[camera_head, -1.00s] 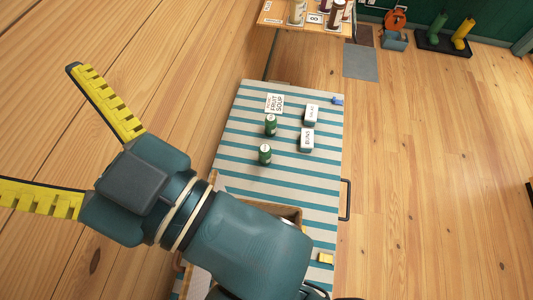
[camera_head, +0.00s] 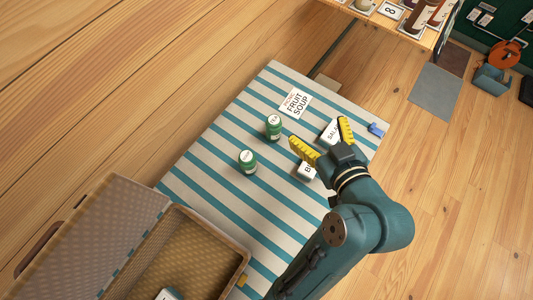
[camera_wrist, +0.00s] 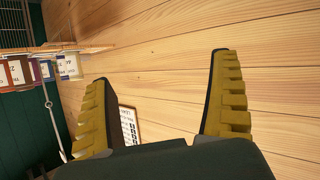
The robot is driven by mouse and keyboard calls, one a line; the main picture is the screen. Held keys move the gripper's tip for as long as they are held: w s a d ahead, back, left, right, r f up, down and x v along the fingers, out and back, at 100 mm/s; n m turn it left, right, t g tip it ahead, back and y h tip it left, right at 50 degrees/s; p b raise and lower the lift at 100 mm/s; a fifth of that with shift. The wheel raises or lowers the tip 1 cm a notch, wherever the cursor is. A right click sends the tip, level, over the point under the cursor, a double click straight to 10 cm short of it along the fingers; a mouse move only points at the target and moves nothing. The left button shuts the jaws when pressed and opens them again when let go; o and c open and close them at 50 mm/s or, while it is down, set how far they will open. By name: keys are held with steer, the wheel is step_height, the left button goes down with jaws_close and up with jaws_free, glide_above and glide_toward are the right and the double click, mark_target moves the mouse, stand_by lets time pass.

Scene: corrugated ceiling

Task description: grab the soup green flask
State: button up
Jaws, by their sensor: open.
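Two green flasks with pale lids stand upright on the striped cloth table (camera_head: 221,166). The far flask (camera_head: 273,128) has short lettering on its lid that looks like "TEA". The lettering on the near flask (camera_head: 247,162) is too small to read surely. My gripper (camera_head: 319,134) is open and empty, to the right of both flasks and above the white boxes. Its two yellow fingers also show in the wrist view (camera_wrist: 162,72) with nothing between them. No flask shows in the wrist view.
A "FRUIT SOUP" card (camera_head: 294,103) lies beyond the flasks. A white box (camera_head: 329,131) and another white box (camera_head: 306,171) sit by my fingers, partly hidden. An open wicker basket (camera_head: 234,262) stands at the near end. A small blue item (camera_head: 377,129) lies at the right edge.

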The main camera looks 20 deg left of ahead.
step_height(320, 180, down, 12)
steer(key=s+a+n+g+y+b, duration=0.1)
steer(key=s+n+g+y+b, duration=0.1)
steer(key=s+b, duration=0.1)
steer(key=n+g+y+b, duration=0.2)
steer(key=g+y+b, duration=0.1)
steer(key=b, duration=0.1)
glide_toward(253, 163)
steer(key=shift+n, duration=0.3)
steer(key=x, duration=1.3)
steer(key=shift+f, duration=0.1)
steer(key=c, duration=1.4)
